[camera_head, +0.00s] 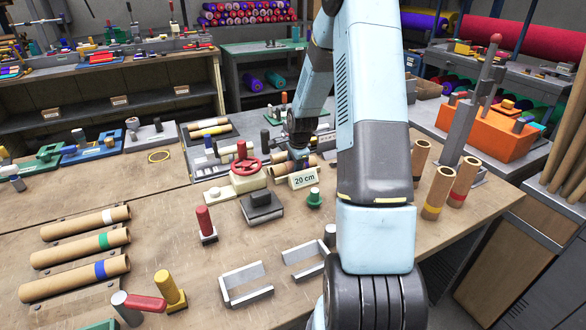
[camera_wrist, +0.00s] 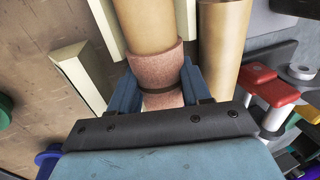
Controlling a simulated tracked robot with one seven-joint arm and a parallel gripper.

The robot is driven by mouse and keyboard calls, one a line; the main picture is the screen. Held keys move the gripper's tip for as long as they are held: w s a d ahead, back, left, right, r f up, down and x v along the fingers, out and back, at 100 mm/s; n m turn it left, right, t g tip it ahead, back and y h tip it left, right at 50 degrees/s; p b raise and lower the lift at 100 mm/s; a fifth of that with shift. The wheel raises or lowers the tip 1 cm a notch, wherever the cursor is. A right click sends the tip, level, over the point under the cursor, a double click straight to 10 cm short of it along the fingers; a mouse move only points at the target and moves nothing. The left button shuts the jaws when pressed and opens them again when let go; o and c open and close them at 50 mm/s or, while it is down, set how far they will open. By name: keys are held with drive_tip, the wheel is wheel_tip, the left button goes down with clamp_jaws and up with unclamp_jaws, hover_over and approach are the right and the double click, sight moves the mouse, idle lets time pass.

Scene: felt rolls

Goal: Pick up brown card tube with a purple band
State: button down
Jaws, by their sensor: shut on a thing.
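A pinkish-brown band or sleeve (camera_wrist: 153,62) wraps the tube between the fingers. I make out no clear purple band. A second tan tube (camera_wrist: 223,45) lies beside it, to the right. In the head view, card tube (camera_head: 282,170) shows partly beside my gripper; the arm and sign hide the rest.
Tubes with white, green and blue bands (camera_head: 100,269) lie in racks at left. Upright tubes (camera_head: 437,193) stand right of my arm. A red handwheel (camera_head: 245,165), a dark grey block (camera_head: 261,207) and a green knob (camera_head: 314,199) stand close by. The left-middle bench (camera_head: 160,210) has free room.

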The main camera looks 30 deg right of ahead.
drive_tip(key=shift+r, duration=0.15)
drive_tip(key=shift+r, duration=0.35)
wheel_tip(320, 180, up, 2)
drive_tip(key=shift+r, duration=0.25)
drive_tip(key=s+r, duration=0.9)
drive_tip(key=s, duration=0.5)
drive_tip(key=shift+a+r, duration=0.3)
drive_tip(key=shift+a, duration=0.1)
